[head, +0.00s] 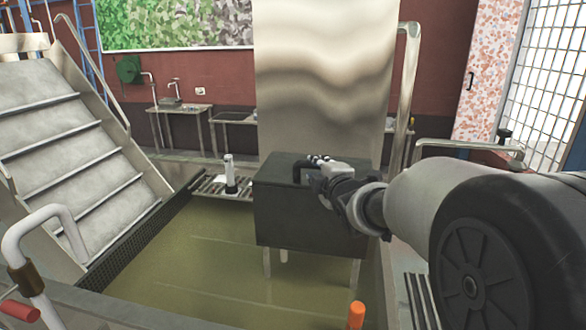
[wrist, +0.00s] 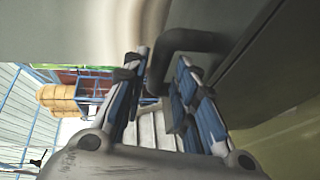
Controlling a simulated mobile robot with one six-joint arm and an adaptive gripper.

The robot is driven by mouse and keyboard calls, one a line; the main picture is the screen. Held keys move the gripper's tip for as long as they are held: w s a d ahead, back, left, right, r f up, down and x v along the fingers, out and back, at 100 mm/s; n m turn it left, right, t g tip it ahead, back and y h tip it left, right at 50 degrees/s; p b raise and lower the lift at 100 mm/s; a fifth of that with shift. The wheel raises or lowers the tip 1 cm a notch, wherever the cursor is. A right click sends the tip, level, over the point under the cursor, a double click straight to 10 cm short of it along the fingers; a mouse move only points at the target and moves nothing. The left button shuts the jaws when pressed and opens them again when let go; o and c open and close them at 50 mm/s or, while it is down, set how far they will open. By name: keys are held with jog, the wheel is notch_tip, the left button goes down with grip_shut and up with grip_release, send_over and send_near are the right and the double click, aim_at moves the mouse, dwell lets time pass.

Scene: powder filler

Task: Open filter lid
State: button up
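A dark grey box (head: 305,215) on legs stands mid-scene in the head view, its flat top closed. I take this top to be the filter lid (head: 275,170). A black bent handle (head: 303,168) rises on it near my gripper (head: 318,163). In the wrist view the handle (wrist: 190,40) curves from the grey surface down between the fingertips of my gripper (wrist: 160,72). The fingers are apart, one on each side of the handle, with a gap visible on the right. Whether a finger touches the handle is unclear.
A tall metal panel (head: 325,85) rises behind the box. Metal stairs (head: 70,130) stand on the left, and a railing (head: 400,100) on the right. The greenish floor (head: 200,265) in front is clear.

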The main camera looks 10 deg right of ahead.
jog(key=shift+w+a+f, duration=0.1)
jog(key=shift+w+f, duration=0.05)
jog(key=shift+w, duration=0.8)
jog(key=shift+w+a+f, duration=0.1)
jog(key=shift+w+f, duration=0.05)
jog(key=shift+w, duration=0.75)
jog(key=shift+c, duration=0.3)
grip_shut()
